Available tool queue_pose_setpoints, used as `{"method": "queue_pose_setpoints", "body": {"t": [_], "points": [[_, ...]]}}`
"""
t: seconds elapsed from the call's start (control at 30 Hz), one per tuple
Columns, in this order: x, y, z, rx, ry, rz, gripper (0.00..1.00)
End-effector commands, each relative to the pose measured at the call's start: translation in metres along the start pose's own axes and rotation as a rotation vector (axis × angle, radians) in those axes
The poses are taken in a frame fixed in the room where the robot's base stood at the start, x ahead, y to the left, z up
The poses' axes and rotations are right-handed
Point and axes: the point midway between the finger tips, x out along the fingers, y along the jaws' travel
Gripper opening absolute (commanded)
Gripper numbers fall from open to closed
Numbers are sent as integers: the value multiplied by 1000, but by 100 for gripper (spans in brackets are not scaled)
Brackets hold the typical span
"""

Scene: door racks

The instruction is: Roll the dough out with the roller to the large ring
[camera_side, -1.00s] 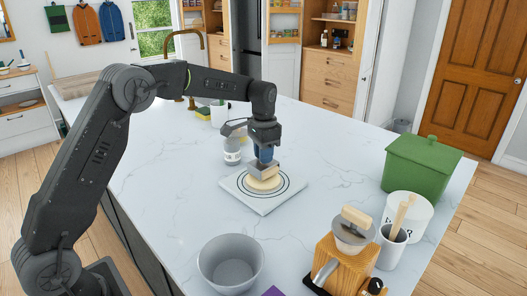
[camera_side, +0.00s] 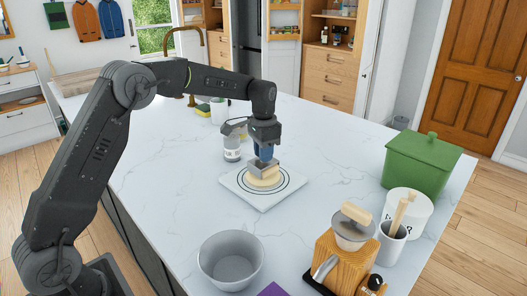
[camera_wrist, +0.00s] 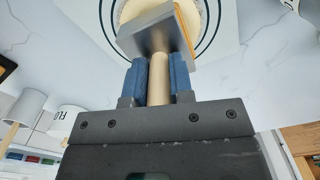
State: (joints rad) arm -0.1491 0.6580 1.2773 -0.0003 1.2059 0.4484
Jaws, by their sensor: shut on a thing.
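The pale dough (camera_side: 264,183) lies as a round disc on a square white board (camera_side: 262,205) marked with dark concentric rings. The large ring shows bare board between it and the dough's edge. My gripper (camera_side: 264,153) is shut on the pale handle (camera_wrist: 158,82) of the roller, between its blue fingers (camera_wrist: 159,65). The roller's grey, flat-faced head (camera_side: 263,168) is over the dough and looks to touch it. In the wrist view the head (camera_wrist: 150,32) hides part of the dough (camera_wrist: 133,9).
A grey bowl (camera_side: 230,262) is in front. A wooden stand (camera_side: 345,262), a utensil cup (camera_side: 391,245), a white canister (camera_side: 420,212) and a green box (camera_side: 420,165) are at the right. The counter right of the board is clear.

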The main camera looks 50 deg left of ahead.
Motion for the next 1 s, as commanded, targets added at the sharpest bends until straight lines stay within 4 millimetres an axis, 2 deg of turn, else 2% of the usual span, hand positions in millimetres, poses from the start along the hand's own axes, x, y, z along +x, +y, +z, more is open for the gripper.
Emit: {"method": "queue_pose_setpoints", "body": {"t": [0.37,0.73,1.0], "points": [[1,-13,3,-1,1,0,0],[1,-15,4,0,1,0,0],[2,-27,7,-2,1,-1,0]]}}
